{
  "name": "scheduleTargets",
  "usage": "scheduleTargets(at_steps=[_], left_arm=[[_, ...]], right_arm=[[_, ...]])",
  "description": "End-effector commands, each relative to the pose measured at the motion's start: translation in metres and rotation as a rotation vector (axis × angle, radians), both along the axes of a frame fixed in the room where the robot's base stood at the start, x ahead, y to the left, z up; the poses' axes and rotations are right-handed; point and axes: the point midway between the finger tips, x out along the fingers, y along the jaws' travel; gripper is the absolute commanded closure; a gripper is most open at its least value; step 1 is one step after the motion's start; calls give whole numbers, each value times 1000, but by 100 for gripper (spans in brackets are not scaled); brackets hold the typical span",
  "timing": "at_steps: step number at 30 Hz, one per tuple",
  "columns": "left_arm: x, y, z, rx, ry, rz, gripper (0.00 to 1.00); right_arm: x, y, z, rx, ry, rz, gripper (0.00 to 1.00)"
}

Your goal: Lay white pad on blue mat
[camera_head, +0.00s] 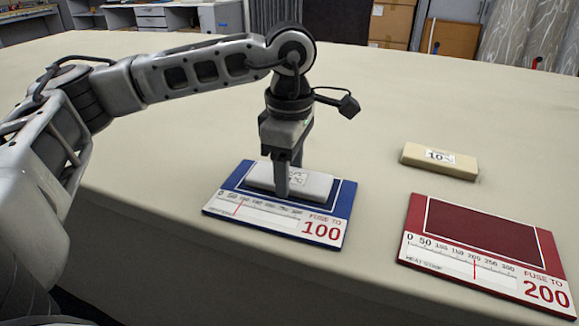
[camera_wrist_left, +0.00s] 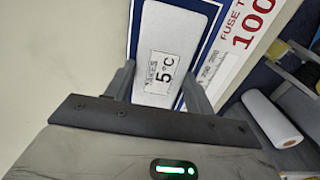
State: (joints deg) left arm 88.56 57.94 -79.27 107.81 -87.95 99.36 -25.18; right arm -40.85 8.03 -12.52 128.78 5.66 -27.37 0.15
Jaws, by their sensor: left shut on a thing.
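The white pad (camera_head: 318,184) lies at the blue mat (camera_head: 343,203), over its dark blue field, in the head view. I cannot tell whether it touches the mat or is held just above it. My left gripper (camera_head: 289,182) points down and is shut on the white pad, across its middle. In the left wrist view the white pad (camera_wrist_left: 178,32) shows a "5°C" label between the fingers (camera_wrist_left: 158,88), with the blue mat (camera_wrist_left: 209,42) under it. The mat is printed "FUSE TO 100". My right gripper is not in view.
A red mat (camera_head: 480,232) printed "FUSE TO 200" lies to the right. A cream pad (camera_head: 440,161) labelled "10" lies behind it on the cloth table (camera_head: 420,100). The table's front edge runs close below the mats. The back of the table is clear.

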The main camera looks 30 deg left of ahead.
Motion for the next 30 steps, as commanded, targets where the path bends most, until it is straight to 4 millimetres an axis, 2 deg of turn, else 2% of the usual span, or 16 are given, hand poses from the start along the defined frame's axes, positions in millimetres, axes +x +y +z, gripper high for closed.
scheduleTargets(at_steps=[1,2,4,14,17,20,30], left_arm=[[0,0,-1,0,0,0,69],[0,0,-1,0,0,0,41],[0,0,-1,0,0,0,21],[0,0,-1,0,0,0,21],[1,0,7,-1,-1,0,21],[1,-1,25,-1,-3,0,21],[0,-1,108,-2,-4,-1,21]], right_arm=[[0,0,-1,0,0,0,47],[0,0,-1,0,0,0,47],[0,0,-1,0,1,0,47],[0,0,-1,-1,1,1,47],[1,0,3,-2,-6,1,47],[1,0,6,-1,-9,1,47],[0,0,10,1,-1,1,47]])
